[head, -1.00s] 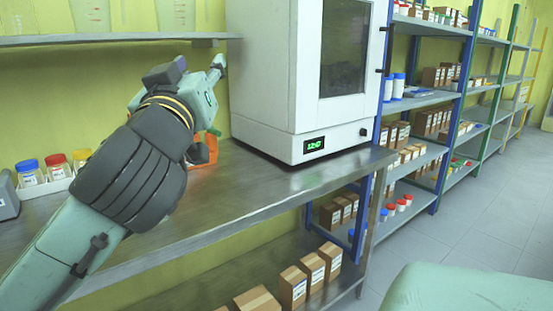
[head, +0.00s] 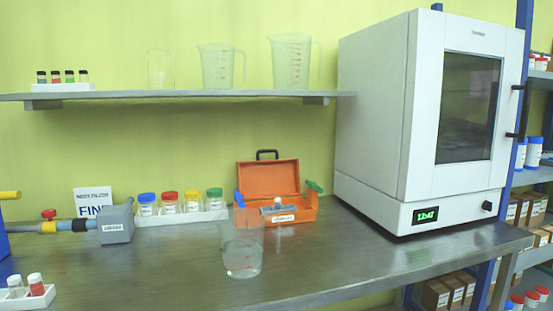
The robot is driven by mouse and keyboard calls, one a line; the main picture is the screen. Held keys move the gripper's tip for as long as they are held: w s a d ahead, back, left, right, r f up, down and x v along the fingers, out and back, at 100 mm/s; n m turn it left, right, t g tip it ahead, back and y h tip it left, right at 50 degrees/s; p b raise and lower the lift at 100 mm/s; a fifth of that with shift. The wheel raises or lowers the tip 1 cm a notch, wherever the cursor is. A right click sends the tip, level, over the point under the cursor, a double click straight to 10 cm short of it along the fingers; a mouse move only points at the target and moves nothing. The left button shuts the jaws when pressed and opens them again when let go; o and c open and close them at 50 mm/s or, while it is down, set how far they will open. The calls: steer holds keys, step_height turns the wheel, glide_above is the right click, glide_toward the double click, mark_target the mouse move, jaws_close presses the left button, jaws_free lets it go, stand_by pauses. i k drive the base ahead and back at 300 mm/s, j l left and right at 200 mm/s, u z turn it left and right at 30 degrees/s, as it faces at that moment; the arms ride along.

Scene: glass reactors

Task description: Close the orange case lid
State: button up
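The orange case (head: 304,213) stands on the metal bench, left of the white oven. Its lid (head: 268,177) is open and stands raised at the back, with a black handle (head: 267,154) on top. Some grey and white contents show inside the case. A blue piece and a green piece show at its left and right sides; I cannot tell what they are. A clear beaker (head: 242,250) stands in front of the case and overlaps its lower left part. My gripper and arm are not in view.
A white oven (head: 375,120) stands to the right. A rack of colored-cap jars (head: 180,216) is left of the case, with a grey device (head: 117,222) beyond it. A shelf (head: 190,96) with glassware hangs above. The bench right of the beaker (head: 370,260) is clear.

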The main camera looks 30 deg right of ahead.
mark_target(257, 179)
steer(key=l+u, duration=0.35)
steer(key=l, duration=3.3)
